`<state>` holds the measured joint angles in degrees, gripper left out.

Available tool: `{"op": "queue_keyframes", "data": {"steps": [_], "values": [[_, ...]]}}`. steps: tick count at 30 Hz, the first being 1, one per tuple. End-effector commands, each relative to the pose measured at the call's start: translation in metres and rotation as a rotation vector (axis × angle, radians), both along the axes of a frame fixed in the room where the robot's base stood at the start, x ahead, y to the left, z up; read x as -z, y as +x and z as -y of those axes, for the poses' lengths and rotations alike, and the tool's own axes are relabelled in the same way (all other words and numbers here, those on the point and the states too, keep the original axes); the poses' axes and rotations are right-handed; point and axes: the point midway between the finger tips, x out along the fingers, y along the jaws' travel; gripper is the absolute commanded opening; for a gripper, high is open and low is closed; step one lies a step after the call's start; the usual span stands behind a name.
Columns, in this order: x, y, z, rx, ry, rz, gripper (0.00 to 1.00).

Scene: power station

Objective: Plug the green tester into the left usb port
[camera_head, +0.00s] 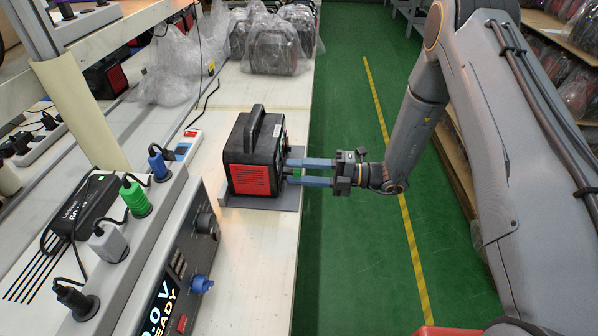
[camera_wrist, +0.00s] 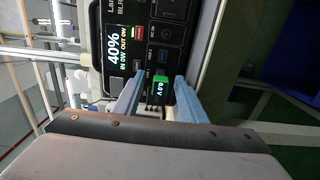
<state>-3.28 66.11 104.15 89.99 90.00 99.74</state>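The power station (camera_head: 258,152) is a black and red box with a top handle on the workbench. Its panel (camera_wrist: 118,25) shows in the wrist view with a lit 40% screen and ports. The green tester (camera_wrist: 161,84), with a small 0.0V display, is in front of the lower panel. My gripper (camera_head: 287,171) reaches the panel side from the right. In the wrist view its blue fingers (camera_wrist: 161,74) stand on either side of the tester, with narrow gaps visible. I cannot tell whether the tester sits in a port.
A power strip with green (camera_head: 135,198), blue and other plugs is at the left, beside a supply unit (camera_head: 170,285) with a lit display. Plastic-wrapped units (camera_head: 272,45) stand at the back of the bench. The green floor aisle (camera_head: 350,250) on the right is clear.

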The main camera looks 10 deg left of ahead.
Motion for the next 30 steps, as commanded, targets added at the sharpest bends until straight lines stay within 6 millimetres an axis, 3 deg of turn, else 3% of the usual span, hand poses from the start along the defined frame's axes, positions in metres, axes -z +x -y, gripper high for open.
{"op": "queue_keyframes", "data": {"steps": [8,21,30], "values": [[0.0,0.001,0.005,0.001,0.0,0.0,0.38],[0.001,0.005,0.068,0.002,0.0,0.001,0.38],[0.0,0.004,0.078,0.0,0.0,0.0,0.38]]}}
